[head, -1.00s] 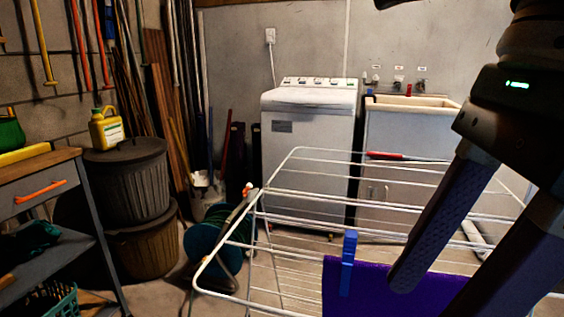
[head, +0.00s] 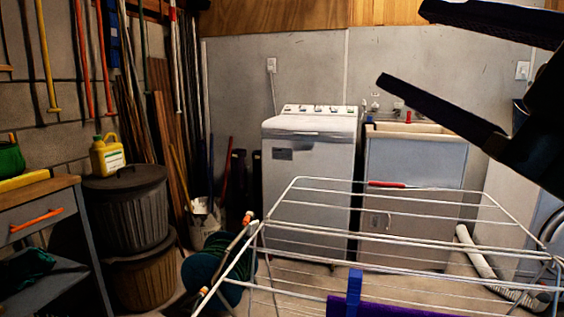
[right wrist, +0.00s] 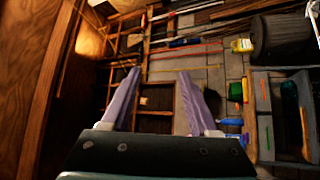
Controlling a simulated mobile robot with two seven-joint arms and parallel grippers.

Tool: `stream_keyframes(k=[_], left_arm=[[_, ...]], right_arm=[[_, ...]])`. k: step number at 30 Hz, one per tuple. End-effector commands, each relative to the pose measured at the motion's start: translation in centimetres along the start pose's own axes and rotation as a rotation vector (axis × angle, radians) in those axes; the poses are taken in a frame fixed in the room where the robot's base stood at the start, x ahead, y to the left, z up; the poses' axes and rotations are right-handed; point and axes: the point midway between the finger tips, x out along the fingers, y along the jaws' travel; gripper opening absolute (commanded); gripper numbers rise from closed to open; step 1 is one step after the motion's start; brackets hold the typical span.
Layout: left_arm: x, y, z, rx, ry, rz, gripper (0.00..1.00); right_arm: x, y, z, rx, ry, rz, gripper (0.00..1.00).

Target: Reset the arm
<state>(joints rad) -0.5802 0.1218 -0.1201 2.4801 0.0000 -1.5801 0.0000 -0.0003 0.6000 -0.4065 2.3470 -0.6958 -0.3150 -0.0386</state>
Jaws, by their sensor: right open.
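My right gripper (head: 400,45) is at the upper right of the head view, its two dark fingers spread apart and pointing left. It is raised above the white drying rack (head: 372,238) and touches nothing. In the right wrist view its fingers (right wrist: 159,72) show a clear gap with nothing held between them. A purple cloth (head: 385,310) hangs on the near part of the rack, with a blue clothespin (head: 354,292) on it; most of the cloth is cut off by the bottom edge. My left gripper does not show.
A washing machine (head: 308,185) and a sink cabinet (head: 415,205) stand by the back wall. A white hose (head: 490,265) lies at right.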

Motion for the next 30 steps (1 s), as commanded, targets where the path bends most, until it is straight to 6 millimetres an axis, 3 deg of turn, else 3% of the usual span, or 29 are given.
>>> stream_keyframes(k=[1,4,6,10,15,21,30], left_arm=[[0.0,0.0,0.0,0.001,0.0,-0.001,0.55],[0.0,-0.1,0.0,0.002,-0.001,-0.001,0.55],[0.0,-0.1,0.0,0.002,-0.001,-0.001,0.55],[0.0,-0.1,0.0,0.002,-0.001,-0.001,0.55],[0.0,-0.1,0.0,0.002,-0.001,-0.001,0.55],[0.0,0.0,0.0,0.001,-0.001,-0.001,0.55],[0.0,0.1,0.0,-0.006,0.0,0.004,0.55]], right_arm=[[-1.6,-1.7,3.6,0.089,-0.171,-0.059,0.61],[-6.0,-5.5,9.7,0.235,-0.498,-0.183,0.61],[-10.0,-8.1,12.6,0.312,-0.7,-0.276,0.61],[-17.2,-11.8,15.2,0.406,-0.996,-0.436,0.61],[-25.1,-14.6,15.6,0.469,-1.272,-0.612,0.61],[-33.3,-15.8,14.2,0.503,-1.535,-0.81,0.61],[-31.1,-20.0,8.8,0.869,-1.553,-0.742,0.61]])
